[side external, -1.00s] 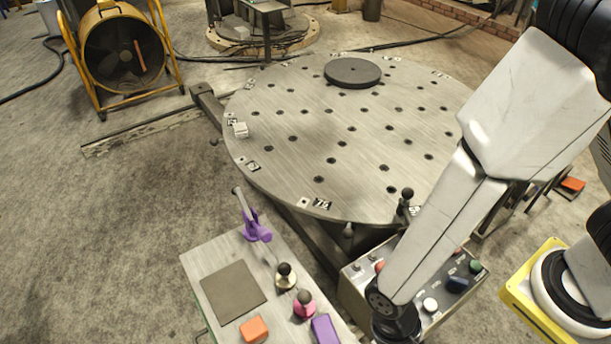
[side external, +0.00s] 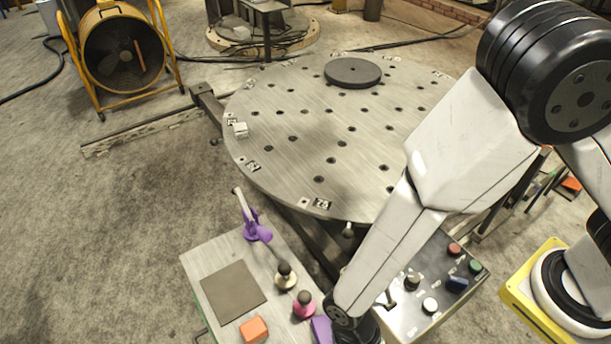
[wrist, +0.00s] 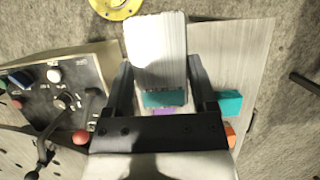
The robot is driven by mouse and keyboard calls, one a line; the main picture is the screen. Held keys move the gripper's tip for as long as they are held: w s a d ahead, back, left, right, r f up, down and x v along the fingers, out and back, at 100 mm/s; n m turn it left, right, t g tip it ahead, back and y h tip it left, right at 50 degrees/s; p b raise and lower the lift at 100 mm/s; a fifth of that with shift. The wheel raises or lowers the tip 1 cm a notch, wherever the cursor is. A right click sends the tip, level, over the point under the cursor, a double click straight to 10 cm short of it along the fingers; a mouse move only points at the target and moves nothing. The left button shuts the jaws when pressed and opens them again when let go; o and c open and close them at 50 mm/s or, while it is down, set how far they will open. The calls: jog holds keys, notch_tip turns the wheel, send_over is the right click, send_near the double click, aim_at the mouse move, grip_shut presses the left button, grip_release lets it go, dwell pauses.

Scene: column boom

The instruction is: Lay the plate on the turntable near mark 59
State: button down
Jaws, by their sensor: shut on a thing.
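In the wrist view my gripper (wrist: 162,82) is shut on a light grey rectangular plate (wrist: 156,45), with a dark finger on each side of it. The held plate is over the side bench; I cannot tell its height. In the side view my gripper is below the bottom edge and the plate is not seen. The turntable (side external: 300,150) is a large round grey disc with several dark holes, behind and apart from my gripper. Number tags stand along its rim, one at the front (side external: 322,204); I cannot surely read any as 59.
The bench (side external: 215,262) holds a purple stand (side external: 257,232), knobbed pieces and an orange block (side external: 254,329). A control box (side external: 440,275) stands right. A teal block (wrist: 230,103) lies beside my gripper.

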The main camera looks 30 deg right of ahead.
jog(key=w+a+f, duration=0.1)
jog(key=f, duration=0.1)
jog(key=w+a+f, duration=0.1)
jog(key=a, duration=0.1)
jog(key=w+a+f, duration=0.2)
jog(key=shift+w+a+f, duration=0.1)
jog(key=shift+f, duration=0.25)
jog(key=shift+w+a+f, duration=0.3)
jog(key=shift+a+f, duration=0.05)
jog(key=shift+f, duration=0.15)
jog(key=shift+w+a+f, duration=0.15)
jog(key=shift+f, duration=1.65)
jog(key=shift+f, duration=0.15)
grip_release()
